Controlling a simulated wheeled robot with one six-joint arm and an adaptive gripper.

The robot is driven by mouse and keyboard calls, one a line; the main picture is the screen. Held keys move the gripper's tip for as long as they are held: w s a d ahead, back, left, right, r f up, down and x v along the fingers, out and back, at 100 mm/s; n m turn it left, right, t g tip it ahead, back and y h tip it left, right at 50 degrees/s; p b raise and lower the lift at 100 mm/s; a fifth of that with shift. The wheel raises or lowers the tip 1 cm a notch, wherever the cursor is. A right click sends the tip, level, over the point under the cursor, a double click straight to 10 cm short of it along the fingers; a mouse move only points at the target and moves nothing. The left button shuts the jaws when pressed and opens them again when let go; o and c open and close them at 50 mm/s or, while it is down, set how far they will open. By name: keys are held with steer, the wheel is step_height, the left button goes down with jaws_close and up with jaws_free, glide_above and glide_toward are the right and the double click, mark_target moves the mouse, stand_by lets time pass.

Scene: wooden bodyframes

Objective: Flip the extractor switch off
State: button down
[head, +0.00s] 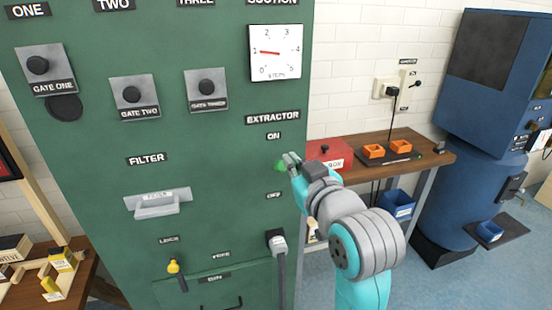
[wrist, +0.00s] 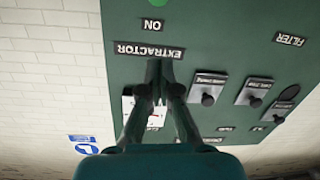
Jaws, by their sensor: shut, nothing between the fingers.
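The extractor switch shows as a small green part (head: 280,167) on the green cabinet, between the ON label (head: 273,135) and the OFF label (head: 273,196). My gripper (head: 291,159) is shut and empty, its tips just right of the green part; touching or apart cannot be told. In the wrist view, which is upside down, my shut fingers (wrist: 160,68) overlap the EXTRACTOR label (wrist: 150,50). A sliver of the green part (wrist: 155,2) shows at the top edge there. The switch's exact position is partly unclear.
The suction dial (head: 275,52) has its needle near 1. Three gate knobs, a filter handle (head: 158,205) and a grey plug (head: 277,242) are on the cabinet. A wooden bench (head: 430,157) with a red box (head: 328,153) stands behind my arm. A blue machine (head: 478,130) is at right.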

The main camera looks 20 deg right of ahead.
steer(key=shift+r, duration=0.3)
steer(key=shift+w+a, duration=0.1)
steer(key=shift+w, duration=0.05)
glide_above(280, 166)
steer(key=w, duration=0.2)
steer(key=shift+a+f, duration=0.35)
steer(key=shift+f, duration=0.05)
steer(key=f, duration=0.1)
steer(key=s, duration=0.1)
steer(key=f, duration=0.1)
steer(key=shift+s+d+f, duration=0.15)
steer(key=shift+d+f, duration=0.15)
steer(key=shift+f, duration=0.05)
steer(key=shift+s+d+f, duration=0.1)
steer(key=shift+s+f, duration=0.15)
steer(key=shift+f, duration=0.2)
steer(key=shift+f, duration=0.1)
